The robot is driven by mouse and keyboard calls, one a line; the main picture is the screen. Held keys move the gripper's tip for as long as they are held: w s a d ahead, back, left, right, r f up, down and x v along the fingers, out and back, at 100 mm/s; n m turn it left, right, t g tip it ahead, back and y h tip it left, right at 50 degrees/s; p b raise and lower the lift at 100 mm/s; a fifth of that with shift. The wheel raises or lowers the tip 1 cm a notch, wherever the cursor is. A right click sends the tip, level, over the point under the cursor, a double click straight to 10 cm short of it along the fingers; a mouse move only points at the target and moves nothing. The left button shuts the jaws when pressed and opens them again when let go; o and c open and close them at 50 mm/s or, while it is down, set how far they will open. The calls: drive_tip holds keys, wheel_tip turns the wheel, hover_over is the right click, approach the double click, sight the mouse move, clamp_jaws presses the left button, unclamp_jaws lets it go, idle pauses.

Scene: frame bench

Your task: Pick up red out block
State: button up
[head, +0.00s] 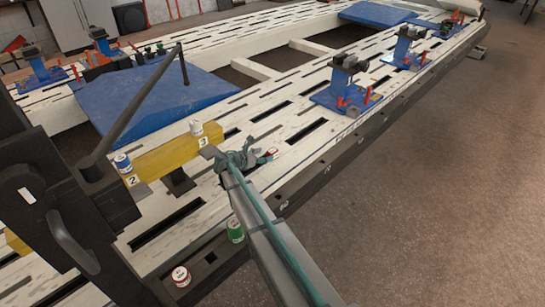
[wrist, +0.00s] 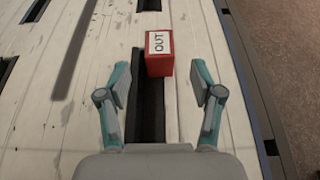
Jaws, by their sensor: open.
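The red out block (wrist: 160,66) has a white top label reading OUT. In the wrist view it sits on the pale slotted bench, ahead of my gripper (wrist: 161,78) and partly over a dark slot's line. My gripper is open, with one teal finger to each side of the block's near end and nothing held. In the head view my gripper (head: 243,158) is low over the bench, and the red block (head: 272,153) shows just to its right, partly hidden by the fingers.
A yellow beam (head: 165,152) carries a blue-white can (head: 122,163) and a white can (head: 196,128). A green can (head: 235,231) and a red-white can (head: 181,277) stand by the near edge. Blue clamp stands (head: 346,97) are farther along the slotted bench (head: 310,128).

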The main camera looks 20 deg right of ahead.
sight(269, 153)
drive_tip(key=shift+b+x, duration=0.95)
drive_tip(key=shift+x, duration=1.8)
drive_tip(key=shift+r, duration=0.2)
clamp_jaws()
